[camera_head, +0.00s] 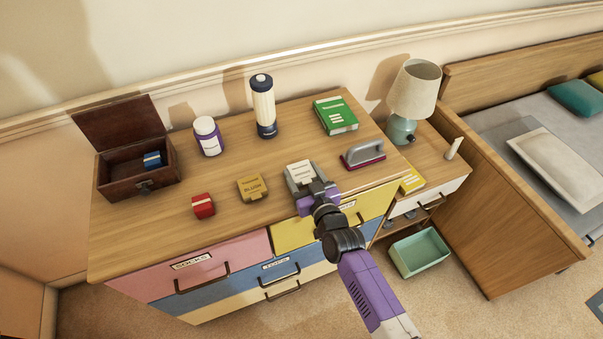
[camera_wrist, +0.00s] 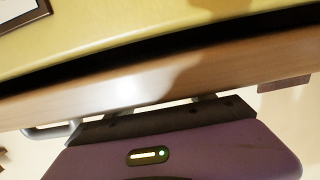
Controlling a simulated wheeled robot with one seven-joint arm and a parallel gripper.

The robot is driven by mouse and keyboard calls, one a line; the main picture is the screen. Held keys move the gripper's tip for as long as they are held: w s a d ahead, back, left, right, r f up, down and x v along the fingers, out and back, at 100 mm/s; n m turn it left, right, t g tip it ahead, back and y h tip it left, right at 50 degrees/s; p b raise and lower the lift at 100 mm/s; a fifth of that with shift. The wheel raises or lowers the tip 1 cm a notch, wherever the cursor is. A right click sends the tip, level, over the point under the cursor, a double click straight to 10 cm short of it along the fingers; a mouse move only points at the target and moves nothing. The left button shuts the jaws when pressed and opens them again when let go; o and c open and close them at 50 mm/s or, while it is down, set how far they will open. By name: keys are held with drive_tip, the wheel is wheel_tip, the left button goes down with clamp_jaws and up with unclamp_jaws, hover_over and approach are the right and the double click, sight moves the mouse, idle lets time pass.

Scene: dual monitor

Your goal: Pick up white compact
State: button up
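The white compact (camera_head: 299,172) is a small pale, squarish item with a label, lying near the front edge of the dresser top. My gripper (camera_head: 313,188), purple and black, is right at its near side in the head view. Whether it touches the compact cannot be told. In the wrist view my gripper (camera_wrist: 140,110) shows two fingers set apart at the bottom, so it looks open. The compact cannot be made out in the wrist view, which mostly shows the yellow drawer front and the wooden top's edge.
The dresser top (camera_head: 225,170) also bears a yellow compact (camera_head: 252,187), red box (camera_head: 203,206), purple-white jar (camera_head: 208,137), tall bottle (camera_head: 263,106), green book (camera_head: 336,115), grey-handled item (camera_head: 364,153) and open wooden chest (camera_head: 138,177). A lamp (camera_head: 413,90) stands right.

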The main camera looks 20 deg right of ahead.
sight(302, 172)
drive_tip(key=c, duration=0.6)
wheel_tip(302, 172, up, 9)
drive_tip(key=p, duration=0.9)
drive_tip(key=shift+r, duration=0.1)
wheel_tip(302, 172, up, 11)
drive_tip(key=b, duration=0.1)
